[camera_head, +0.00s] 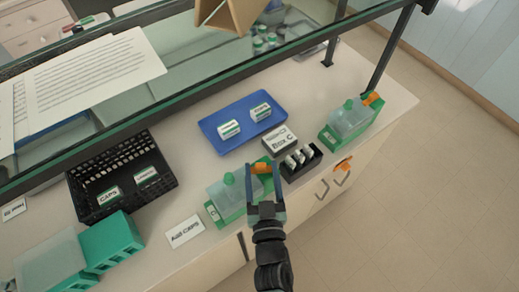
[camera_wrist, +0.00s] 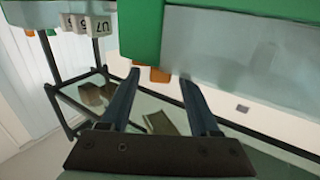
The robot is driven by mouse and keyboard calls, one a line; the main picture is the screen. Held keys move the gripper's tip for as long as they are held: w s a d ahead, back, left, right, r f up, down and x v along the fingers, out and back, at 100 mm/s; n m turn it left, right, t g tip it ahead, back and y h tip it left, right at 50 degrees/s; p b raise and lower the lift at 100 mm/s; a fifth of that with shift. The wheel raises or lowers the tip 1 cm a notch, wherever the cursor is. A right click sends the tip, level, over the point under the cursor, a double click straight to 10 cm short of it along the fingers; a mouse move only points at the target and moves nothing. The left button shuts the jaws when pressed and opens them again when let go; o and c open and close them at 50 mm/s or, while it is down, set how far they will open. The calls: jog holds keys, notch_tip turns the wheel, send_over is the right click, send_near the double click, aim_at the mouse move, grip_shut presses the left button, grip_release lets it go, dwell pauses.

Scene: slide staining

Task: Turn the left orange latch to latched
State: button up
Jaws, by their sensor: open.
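A green box with a clear body and green knob (camera_head: 230,190) stands near the front edge of the bench in the head view. Its orange latch (camera_head: 261,168) is at the box's right end. My gripper (camera_head: 263,174) is open, with its fingers on either side of this latch. In the wrist view, orange (camera_wrist: 160,74) shows beside the green part of the box, between the fingertips of my open gripper (camera_wrist: 160,78). I cannot tell whether the fingers touch the latch. A second, similar box (camera_head: 350,120) stands farther right with its own orange latch (camera_head: 373,98).
A black rack with slides (camera_head: 301,163) and a Box C label (camera_head: 280,141) are just right of my gripper. A blue tray (camera_head: 225,112) lies behind. A black basket (camera_head: 88,177) and green boxes (camera_head: 110,240) are left. An orange piece (camera_head: 343,163) shows at the bench's front edge.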

aim_at(260, 163)
jog(key=w, duration=0.5)
jog(key=shift+a, duration=0.3)
grip_shut()
